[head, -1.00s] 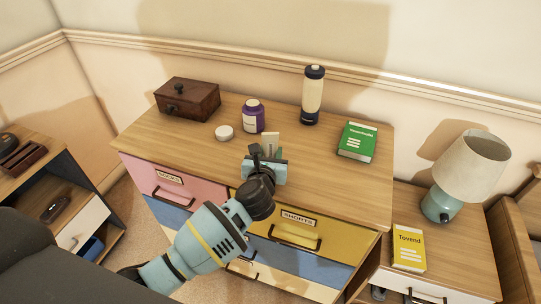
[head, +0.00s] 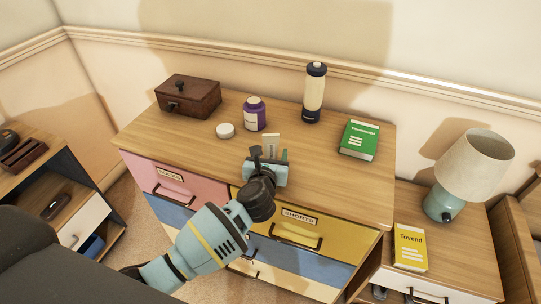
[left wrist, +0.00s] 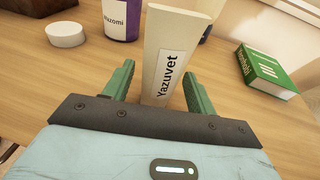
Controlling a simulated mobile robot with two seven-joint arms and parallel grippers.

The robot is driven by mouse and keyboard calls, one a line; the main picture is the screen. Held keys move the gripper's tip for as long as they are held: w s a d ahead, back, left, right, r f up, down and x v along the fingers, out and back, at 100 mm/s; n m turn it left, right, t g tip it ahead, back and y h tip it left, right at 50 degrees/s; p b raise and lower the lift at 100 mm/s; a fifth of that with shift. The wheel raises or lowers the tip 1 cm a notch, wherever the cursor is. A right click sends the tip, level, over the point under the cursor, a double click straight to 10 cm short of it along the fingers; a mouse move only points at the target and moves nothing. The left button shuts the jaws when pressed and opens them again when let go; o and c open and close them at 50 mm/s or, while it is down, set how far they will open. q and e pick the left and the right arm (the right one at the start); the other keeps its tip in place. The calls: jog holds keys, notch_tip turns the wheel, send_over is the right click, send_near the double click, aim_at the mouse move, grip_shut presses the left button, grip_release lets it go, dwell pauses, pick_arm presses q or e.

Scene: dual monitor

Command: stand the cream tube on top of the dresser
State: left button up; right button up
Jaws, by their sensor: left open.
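The cream tube (left wrist: 172,45), pale and flat with a "Yazuvet" label, stands upright on the dresser top (head: 330,180). In the head view its upper part (head: 272,139) shows just beyond my left gripper (head: 270,154). In the left wrist view the green fingers of my left gripper (left wrist: 158,66) are open, one on each side of the tube, with a visible gap at each side. The tube's foot is hidden behind the gripper's body. My right gripper is not in view.
Behind on the dresser stand a purple jar (head: 254,114), a white round lid (head: 225,130), a brown wooden box (head: 189,97) and a tall bottle (head: 314,93). A green book (head: 358,139) lies at the right. A lamp (head: 470,170) and yellow book (head: 410,247) are on the nightstand.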

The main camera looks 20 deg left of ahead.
pick_arm(q)
jog(key=shift+r, duration=0.35)
jog(key=p+v, duration=0.1)
jog(key=v, duration=1.1)
jog(key=shift+f, duration=0.15)
jog(key=s+a+f+n+g+h, duration=0.1)
jog(key=s+f+n+g, duration=0.1)
jog(key=s+f+n, duration=0.5)
jog(key=s+a+f+n+g+h, duration=0.1)
jog(key=s+f+n+g+h, duration=0.1)
jog(key=s+f+n, duration=0.6)
jog(key=s+a+f+n+g+h, duration=0.1)
jog(key=s+f+n+g, duration=0.2)
jog(key=s+f+n, duration=0.5)
jog(key=s+n, duration=0.9)
jog(key=s, duration=0.4)
jog(key=shift+a+f+n+g, duration=0.15)
jog(key=shift+n+g, duration=0.15)
